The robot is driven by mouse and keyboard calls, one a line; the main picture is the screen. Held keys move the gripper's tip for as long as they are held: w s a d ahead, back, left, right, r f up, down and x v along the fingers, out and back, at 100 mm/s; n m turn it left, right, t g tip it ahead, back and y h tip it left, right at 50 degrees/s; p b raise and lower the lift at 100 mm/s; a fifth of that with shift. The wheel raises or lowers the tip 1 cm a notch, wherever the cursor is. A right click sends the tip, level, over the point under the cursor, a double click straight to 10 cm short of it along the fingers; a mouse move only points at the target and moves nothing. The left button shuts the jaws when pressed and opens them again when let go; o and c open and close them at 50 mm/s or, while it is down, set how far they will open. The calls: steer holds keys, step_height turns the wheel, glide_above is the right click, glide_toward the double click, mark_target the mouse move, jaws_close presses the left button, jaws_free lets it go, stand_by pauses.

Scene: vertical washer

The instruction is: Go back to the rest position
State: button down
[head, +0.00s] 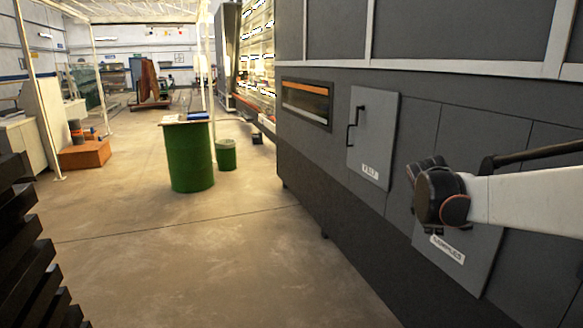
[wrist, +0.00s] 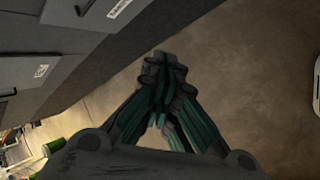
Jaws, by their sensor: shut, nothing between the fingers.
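My gripper (head: 422,168) is at the right of the head view, at the end of my white and black arm reaching in from the right edge. It is in front of the grey washer (head: 312,165). In the wrist view the gripper (wrist: 165,68) has its dark green fingers drawn together, with nothing between them and the floor beyond. One grey door (head: 373,135) with a black handle (head: 355,125) and a white label is left of the gripper. A second labelled panel (head: 472,245) is partly hidden behind my arm. I cannot tell the exact gap between gripper and washer.
A green barrel (head: 191,158) with items on top and a smaller green bin (head: 226,155) stand beyond the washer's far end. Dark stacked slats (head: 25,250) fill the left edge. The concrete floor (head: 220,260) between is clear.

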steer(key=s+a+r+m+t+y, duration=0.1)
steer(key=s+a+m, duration=0.2)
steer(key=s+a, duration=0.35)
steer(key=s+a+r+m+y, duration=0.2)
steer(key=s+a+m, duration=0.15)
steer(key=s, duration=0.65)
steer(key=s+a+f+m+y, duration=0.1)
steer(key=s+a+f+m, duration=0.2)
steer(key=s, duration=0.4)
steer(key=s+a+f+m+y, duration=0.1)
steer(key=s+a+f+m, duration=0.2)
steer(key=s, duration=0.5)
steer(key=shift+a+t, duration=0.4)
steer(key=shift+a, duration=0.5)
